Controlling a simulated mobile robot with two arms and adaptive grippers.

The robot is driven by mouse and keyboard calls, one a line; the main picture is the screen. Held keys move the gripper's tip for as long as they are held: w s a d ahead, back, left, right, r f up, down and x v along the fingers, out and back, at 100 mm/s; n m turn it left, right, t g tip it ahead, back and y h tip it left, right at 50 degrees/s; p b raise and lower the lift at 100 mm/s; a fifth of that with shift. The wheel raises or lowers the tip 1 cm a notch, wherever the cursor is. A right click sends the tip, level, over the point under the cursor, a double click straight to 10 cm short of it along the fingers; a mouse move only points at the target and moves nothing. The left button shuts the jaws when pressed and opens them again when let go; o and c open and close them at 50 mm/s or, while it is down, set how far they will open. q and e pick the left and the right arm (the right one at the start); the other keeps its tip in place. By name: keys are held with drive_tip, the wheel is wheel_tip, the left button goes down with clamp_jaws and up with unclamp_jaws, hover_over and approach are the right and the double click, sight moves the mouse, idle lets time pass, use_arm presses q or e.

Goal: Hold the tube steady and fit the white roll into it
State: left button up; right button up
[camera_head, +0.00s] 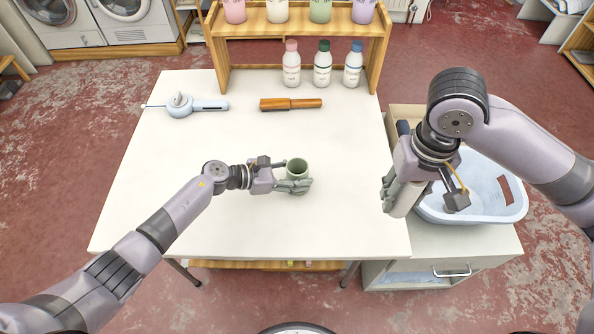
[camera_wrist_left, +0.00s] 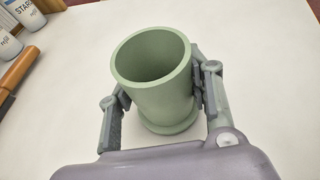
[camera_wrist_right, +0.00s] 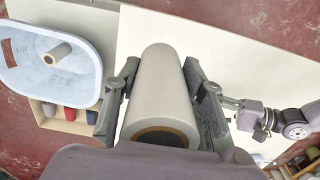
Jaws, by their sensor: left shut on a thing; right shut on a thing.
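The green tube (camera_head: 297,169) stands upright on the white table, its open mouth facing up. It also shows in the left wrist view (camera_wrist_left: 155,80), where its inside looks empty. My left gripper (camera_head: 293,184) is shut on the tube, one finger on each side of it. My right gripper (camera_head: 425,200) is shut on the white roll (camera_head: 402,200), above the table's right edge and well to the right of the tube. In the right wrist view the roll (camera_wrist_right: 162,90) lies lengthwise between the fingers, with a brown core at its near end.
A blue-white basin (camera_head: 490,190) stands on a cabinet at the right; another roll (camera_wrist_right: 57,53) lies in it. A brown-handled brush (camera_head: 290,104) and a pale blue tool (camera_head: 195,105) lie on the table. Several bottles (camera_head: 322,65) stand at the back by a wooden shelf (camera_head: 223,60).

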use_arm(q)
drive_tip(key=shift+f, duration=0.2)
idle(0.5)
drive_tip(key=o, duration=0.9)
drive_tip(key=shift+o, duration=0.2)
drive_tip(key=shift+r, duration=0.3)
drive_tip(key=shift+c, duration=0.4)
drive_tip(key=c, duration=1)
